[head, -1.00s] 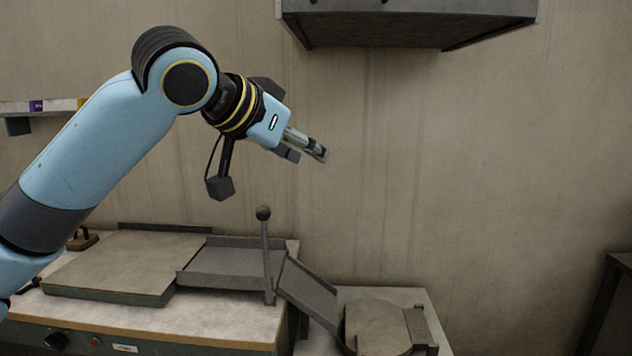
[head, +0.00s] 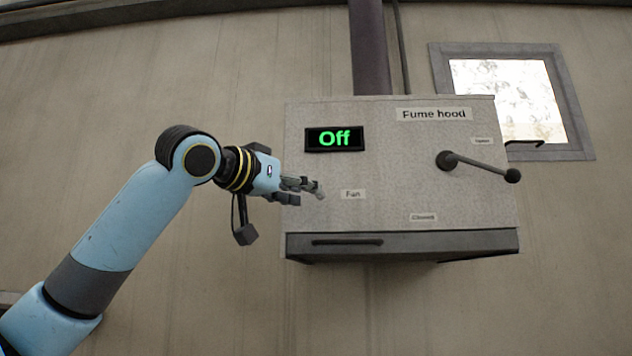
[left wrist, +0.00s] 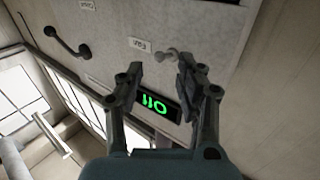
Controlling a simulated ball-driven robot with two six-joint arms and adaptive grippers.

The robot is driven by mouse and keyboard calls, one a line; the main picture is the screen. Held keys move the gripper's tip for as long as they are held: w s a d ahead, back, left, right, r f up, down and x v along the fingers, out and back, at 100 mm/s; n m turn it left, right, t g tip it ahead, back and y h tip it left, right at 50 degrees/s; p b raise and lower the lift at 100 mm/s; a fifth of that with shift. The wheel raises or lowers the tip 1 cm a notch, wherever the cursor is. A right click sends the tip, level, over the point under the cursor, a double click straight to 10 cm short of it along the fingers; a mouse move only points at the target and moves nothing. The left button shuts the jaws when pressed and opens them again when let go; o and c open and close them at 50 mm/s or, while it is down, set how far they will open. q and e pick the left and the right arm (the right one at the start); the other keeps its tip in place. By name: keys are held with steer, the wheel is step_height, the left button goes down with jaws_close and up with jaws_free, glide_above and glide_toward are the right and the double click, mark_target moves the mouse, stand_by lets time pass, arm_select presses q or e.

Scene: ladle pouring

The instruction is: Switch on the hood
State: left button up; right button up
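The fume hood (head: 400,180) is a grey box on the wall, with a display (head: 334,139) reading "Off" in green. The display also shows, upside down, between my fingers in the left wrist view (left wrist: 154,104). A small grey fan switch (left wrist: 172,55) sits beside the "Fan" label (left wrist: 139,44); in the head view my fingers partly cover it. My left gripper (head: 301,191) is at the hood's left front, left of the "Fan" label. In the left wrist view its fingers (left wrist: 158,72) are apart and empty, with the switch just beyond the tips. Contact cannot be told. My right gripper is out of view.
A lever (head: 480,166) with a dark knob sticks out of the hood's right side, between "Open" and "Closed" labels. A drawer-like lower edge with a handle (head: 347,241) runs below. A duct (head: 369,50) rises above. A window (head: 510,95) is at the right.

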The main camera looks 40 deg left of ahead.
arm_select(q)
steer(key=w+p, duration=0.1)
steer(key=w, duration=0.3)
steer(key=shift+w+d+p, duration=0.2)
steer(key=shift+w+p, duration=0.05)
steer(key=shift+p, duration=0.15)
steer(key=shift+a+f, duration=0.1)
steer(key=shift+a, duration=0.05)
jaws_close()
